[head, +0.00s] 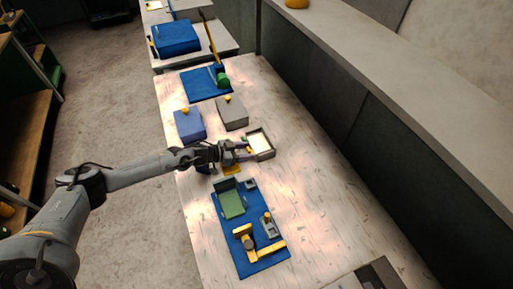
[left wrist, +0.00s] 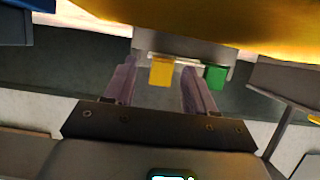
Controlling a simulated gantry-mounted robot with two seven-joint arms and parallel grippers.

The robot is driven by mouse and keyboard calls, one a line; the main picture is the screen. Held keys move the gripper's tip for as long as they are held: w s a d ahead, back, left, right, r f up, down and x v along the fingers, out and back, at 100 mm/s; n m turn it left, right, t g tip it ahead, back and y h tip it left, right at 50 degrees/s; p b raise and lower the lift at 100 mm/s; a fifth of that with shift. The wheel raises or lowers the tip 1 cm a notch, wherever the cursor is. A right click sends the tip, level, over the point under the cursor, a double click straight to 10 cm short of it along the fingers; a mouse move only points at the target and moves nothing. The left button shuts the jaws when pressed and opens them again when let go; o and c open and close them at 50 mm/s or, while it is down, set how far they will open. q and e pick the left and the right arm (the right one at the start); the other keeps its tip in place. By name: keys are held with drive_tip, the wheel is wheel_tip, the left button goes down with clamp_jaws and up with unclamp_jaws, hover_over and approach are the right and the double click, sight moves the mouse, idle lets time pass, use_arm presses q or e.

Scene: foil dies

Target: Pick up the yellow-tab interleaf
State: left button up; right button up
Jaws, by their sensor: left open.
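The yellow-tab interleaf shows its yellow tab (left wrist: 162,73) in the left wrist view, between and just beyond my finger ends; the rest of the sheet is hard to make out. A green tab (left wrist: 215,77) sits to its right, outside the fingers. In the head view, a grey-rimmed tray (head: 270,152) with a pale inside lies on the bench at the tip of my left gripper (head: 242,153). My left gripper is open, with no contact visible between its fingers and the yellow tab. My right gripper is out of view.
A blue box (head: 189,125) and a grey box (head: 232,113), each with a yellow knob, stand beyond my left gripper. A blue mat (head: 226,240) with a green pad and yellow tools lies nearer. The bench (head: 330,200) is largely clear at right.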

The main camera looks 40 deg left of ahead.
use_arm(q)
drive_tip(key=shift+r, duration=0.1)
clamp_jaws()
drive_tip(key=shift+r, duration=0.15)
